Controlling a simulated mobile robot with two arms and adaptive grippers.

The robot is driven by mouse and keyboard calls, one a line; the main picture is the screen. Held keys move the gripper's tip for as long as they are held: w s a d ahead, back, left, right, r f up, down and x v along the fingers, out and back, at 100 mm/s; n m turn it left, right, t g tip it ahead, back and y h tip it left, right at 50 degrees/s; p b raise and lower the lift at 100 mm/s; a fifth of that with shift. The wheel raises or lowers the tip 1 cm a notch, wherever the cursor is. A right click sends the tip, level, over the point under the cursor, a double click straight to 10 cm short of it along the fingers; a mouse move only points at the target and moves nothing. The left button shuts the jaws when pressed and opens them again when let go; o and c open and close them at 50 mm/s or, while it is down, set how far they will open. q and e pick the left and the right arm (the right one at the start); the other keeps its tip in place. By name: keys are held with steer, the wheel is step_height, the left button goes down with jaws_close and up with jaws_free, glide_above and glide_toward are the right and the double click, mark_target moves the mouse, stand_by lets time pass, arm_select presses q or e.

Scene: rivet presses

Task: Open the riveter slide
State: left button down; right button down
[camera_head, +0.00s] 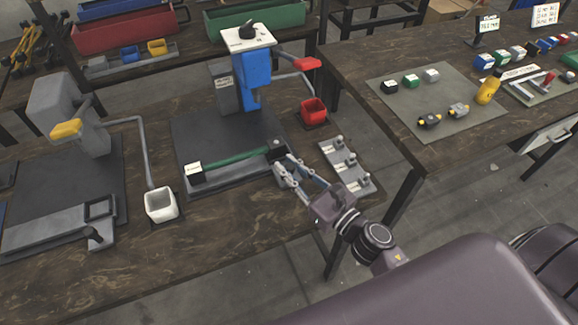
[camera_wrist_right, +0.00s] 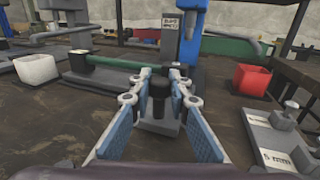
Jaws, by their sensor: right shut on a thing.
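The blue riveter (camera_head: 252,75) with a white top stands on a dark base plate on the wooden bench. Its grey slide (camera_head: 232,180) lies along the front of the plate, with a green bar (camera_head: 235,160) above it. My right gripper (camera_head: 284,168) is at the slide's right end, its fingers around the dark knob (camera_wrist_right: 158,98). In the wrist view the knob stands upright between the blue-padded fingers (camera_wrist_right: 160,82). In the head view the gripper partly hides the slide's right end. My left gripper is not in view.
A red bin (camera_head: 314,111) stands right of the riveter and a grey rack (camera_head: 347,165) near the bench's right edge. A second press (camera_head: 60,105) with a white bin (camera_head: 161,205) is at the left. A separate table (camera_head: 400,60) holds coloured parts.

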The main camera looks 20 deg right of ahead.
steer(key=c, duration=1.8)
jaws_free()
steer(key=shift+s, duration=0.1)
steer(key=v, duration=1.1)
steer(key=shift+s+d, duration=0.15)
steer(key=shift+s, duration=0.25)
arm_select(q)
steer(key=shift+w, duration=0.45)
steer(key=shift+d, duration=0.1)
